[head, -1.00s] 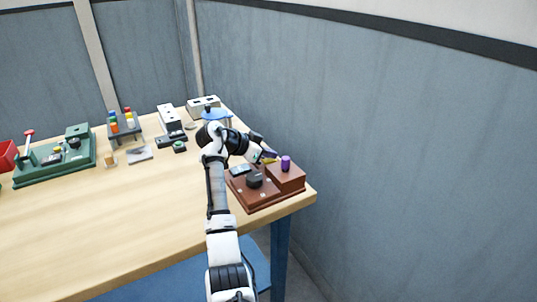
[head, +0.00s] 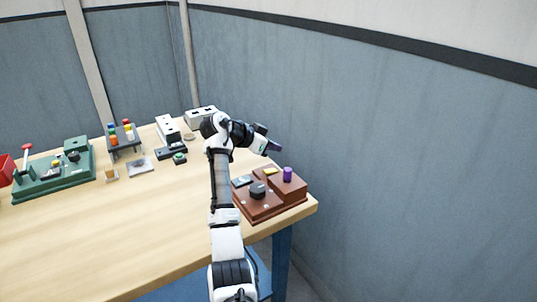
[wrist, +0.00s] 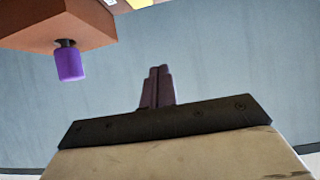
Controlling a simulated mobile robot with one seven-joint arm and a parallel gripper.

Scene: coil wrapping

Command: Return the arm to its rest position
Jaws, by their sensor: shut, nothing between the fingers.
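My gripper (head: 276,147) is at the end of my raised arm, above and behind the brown wooden block set at the table's right corner. In the wrist view my gripper (wrist: 158,72) has its two fingers together with nothing between them. The brown block set (head: 262,207) carries a black knob (head: 257,190) and a purple cylinder (head: 288,174). The purple cylinder (wrist: 69,62) also shows at the upper left of the wrist view, apart from the fingers.
The wooden table (head: 130,225) is clear in its middle. A green fixture (head: 50,183), a rack of coloured pegs (head: 123,139) and white boxes (head: 168,128) stand along its back. A grey wall (head: 400,150) rises close on the right.

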